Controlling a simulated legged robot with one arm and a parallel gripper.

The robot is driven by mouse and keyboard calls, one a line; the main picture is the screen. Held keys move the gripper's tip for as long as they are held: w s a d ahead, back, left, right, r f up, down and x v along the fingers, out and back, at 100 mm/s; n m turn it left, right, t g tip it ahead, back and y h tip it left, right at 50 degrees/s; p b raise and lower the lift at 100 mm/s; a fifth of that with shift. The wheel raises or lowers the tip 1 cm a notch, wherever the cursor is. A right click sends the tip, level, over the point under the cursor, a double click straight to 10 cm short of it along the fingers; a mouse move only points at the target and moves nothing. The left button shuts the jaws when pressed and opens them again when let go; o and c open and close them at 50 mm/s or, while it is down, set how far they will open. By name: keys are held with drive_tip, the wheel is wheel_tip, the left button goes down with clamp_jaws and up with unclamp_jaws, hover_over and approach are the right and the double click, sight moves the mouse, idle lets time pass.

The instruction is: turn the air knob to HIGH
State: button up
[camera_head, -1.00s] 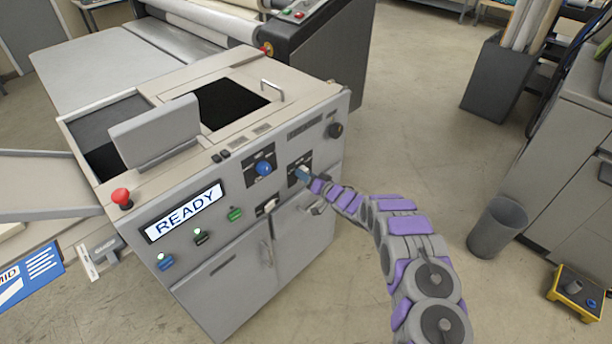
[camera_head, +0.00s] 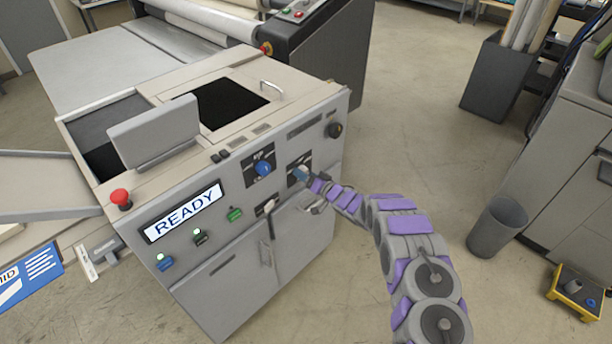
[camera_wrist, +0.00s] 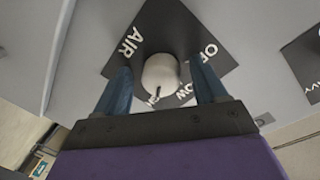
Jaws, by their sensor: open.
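The air knob (camera_wrist: 160,75) is a rounded cream knob on a black diamond-shaped plate (camera_wrist: 150,25) lettered AIR, OFF and LOW. More lettering below it is partly covered. A dark mark on the knob faces the lower edge of the wrist view, near the covered lettering. My gripper (camera_wrist: 162,88) is open, with one blue finger on each side of the knob and gaps visible between. In the head view my gripper (camera_head: 301,175) is at the plate on the machine's front panel and hides most of the knob.
A blue knob (camera_head: 263,168) on another black plate is just left of my gripper. A READY display (camera_head: 184,212), coloured buttons and a red stop button (camera_head: 120,197) are farther left.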

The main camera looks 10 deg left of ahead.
drive_tip(key=p+v, duration=0.1)
drive_tip(key=v, duration=1.6)
drive_tip(key=shift+d, duration=0.2)
drive_tip(key=shift+s+f, duration=0.1)
drive_tip(key=shift+f, duration=0.05)
